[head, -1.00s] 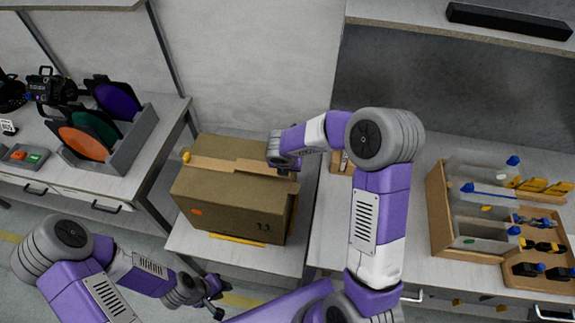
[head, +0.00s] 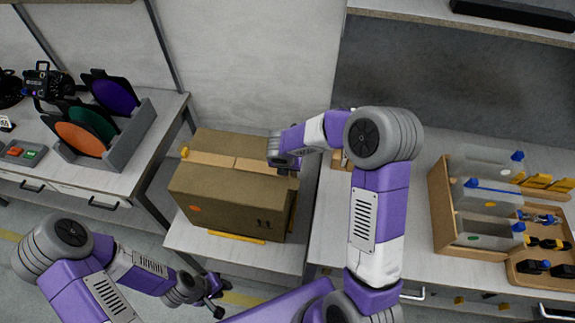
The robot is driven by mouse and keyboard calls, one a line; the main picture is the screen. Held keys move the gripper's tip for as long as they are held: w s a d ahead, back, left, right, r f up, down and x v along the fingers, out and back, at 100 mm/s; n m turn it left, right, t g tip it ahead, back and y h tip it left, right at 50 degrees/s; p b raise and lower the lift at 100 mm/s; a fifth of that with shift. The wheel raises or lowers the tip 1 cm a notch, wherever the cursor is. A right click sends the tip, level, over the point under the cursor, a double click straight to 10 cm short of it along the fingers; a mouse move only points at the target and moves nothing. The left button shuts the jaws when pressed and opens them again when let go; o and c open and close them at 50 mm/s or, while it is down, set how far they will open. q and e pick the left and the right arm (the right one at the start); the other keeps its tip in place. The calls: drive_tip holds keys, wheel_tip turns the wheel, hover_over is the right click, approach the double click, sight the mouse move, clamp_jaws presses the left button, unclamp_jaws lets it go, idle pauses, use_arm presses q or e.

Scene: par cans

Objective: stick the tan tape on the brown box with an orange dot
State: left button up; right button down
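The brown box (head: 225,205) stands on a low grey table, with an orange dot (head: 194,209) on its front face. A tan tape strip (head: 212,159) runs along the middle of its top, with a seam across it partway. A small yellow tab (head: 185,152) is at the strip's left end. My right gripper (head: 287,163) is at the right end of the box top, over the tape line; its fingertips and any contact are hidden by its own body. My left gripper (head: 216,296) is open and empty, low in front of the table.
A yellow strip (head: 237,238) shows under the box's front edge. On the left bench stands a grey rack (head: 130,138) with coloured discs. On the right bench are a wooden divided bin (head: 441,214) and a tool tray (head: 540,280). The floor before the low table is open.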

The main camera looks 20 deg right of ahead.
drive_tip(key=shift+f+b, duration=0.4)
drive_tip(key=shift+f, duration=0.1)
idle(0.9)
drive_tip(key=c, duration=1)
unclamp_jaws()
drive_tip(key=shift+c, duration=0.2)
drive_tip(key=shift+r, duration=0.1)
drive_tip(key=p+v, duration=0.1)
drive_tip(key=v, duration=0.6)
drive_tip(key=shift+r+p, duration=0.25)
drive_tip(key=shift+p, duration=0.1)
drive_tip(key=shift+a, duration=0.1)
